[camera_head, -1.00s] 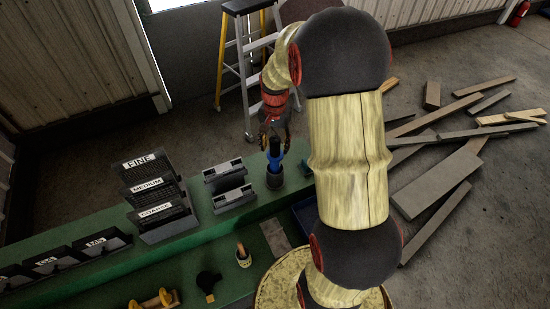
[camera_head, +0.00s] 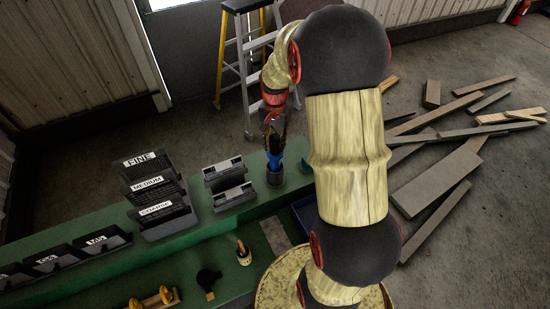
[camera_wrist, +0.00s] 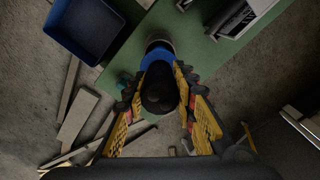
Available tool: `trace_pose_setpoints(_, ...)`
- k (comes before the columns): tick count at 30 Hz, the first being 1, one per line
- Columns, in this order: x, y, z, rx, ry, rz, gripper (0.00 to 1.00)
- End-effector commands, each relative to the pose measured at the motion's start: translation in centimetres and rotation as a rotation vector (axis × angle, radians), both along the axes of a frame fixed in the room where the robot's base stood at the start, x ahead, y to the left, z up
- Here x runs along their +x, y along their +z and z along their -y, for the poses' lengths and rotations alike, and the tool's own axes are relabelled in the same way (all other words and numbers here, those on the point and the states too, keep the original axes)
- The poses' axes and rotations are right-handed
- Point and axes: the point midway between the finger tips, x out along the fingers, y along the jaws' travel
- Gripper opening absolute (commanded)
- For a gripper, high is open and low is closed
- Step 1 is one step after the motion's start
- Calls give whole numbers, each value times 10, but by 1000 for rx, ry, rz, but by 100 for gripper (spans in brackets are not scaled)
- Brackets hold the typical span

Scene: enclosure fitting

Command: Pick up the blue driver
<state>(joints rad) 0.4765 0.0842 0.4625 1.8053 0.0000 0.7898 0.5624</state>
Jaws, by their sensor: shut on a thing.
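The blue driver (camera_head: 275,163) stands upright with its lower end in a dark round holder (camera_head: 275,178) on the green bench. Its black grip end points up at the camera in the wrist view (camera_wrist: 160,88), with a blue collar (camera_wrist: 157,56) beyond it. My gripper (camera_head: 274,138) has come down over the driver from above. In the wrist view its yellow and black fingers (camera_wrist: 161,85) lie on either side of the black grip and are shut on it. The driver's tip is hidden in the holder.
The green bench (camera_head: 90,218) carries a labelled sandpaper rack (camera_head: 152,188) and a grey two-level rack (camera_head: 228,183) left of the driver. A blue bin (camera_wrist: 86,28) lies near the bench edge. A stepladder (camera_head: 243,60) stands behind. Wood boards lie on the floor at right.

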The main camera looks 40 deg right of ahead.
Motion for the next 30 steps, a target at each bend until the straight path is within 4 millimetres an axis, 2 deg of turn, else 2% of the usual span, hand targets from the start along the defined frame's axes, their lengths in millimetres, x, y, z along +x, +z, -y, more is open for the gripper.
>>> trace_pose_setpoints(3,0,0,0,0,0,0,0)
trace_pose_setpoints(22,1,4,1,-2,0,5,0)
trace_pose_setpoints(26,3,16,1,-3,0,8,0)
trace_pose_setpoints(30,3,40,1,-5,0,10,0)
